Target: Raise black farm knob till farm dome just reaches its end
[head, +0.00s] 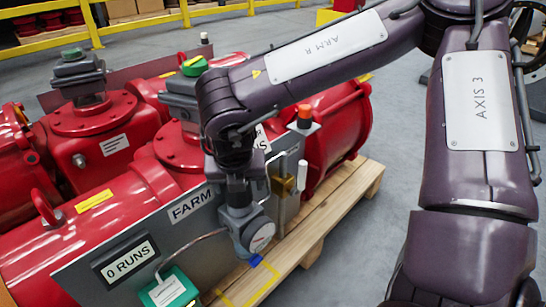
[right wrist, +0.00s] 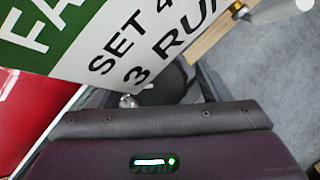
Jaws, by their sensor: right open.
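The FARM plate (head: 191,203) is on the grey panel in front of the red actuator. Below my right wrist is a grey regulator with a round gauge (head: 262,236). A dark piece on top of it (head: 238,190) looks like the black farm knob, partly covered by my gripper. The farm dome appears to be the green cap with a yellow mark (head: 194,66), on the housing behind my arm. My right gripper (right wrist: 190,86) is open, its fingers low around or beside a dark rounded shape; contact cannot be told. My left gripper is not in view.
A green and white sign (right wrist: 115,45) is close to my right gripper. An orange-topped post (head: 305,116) and brass fitting (head: 282,186) stand right of the regulator. A second red actuator with a green-marked top (head: 72,54) is left.

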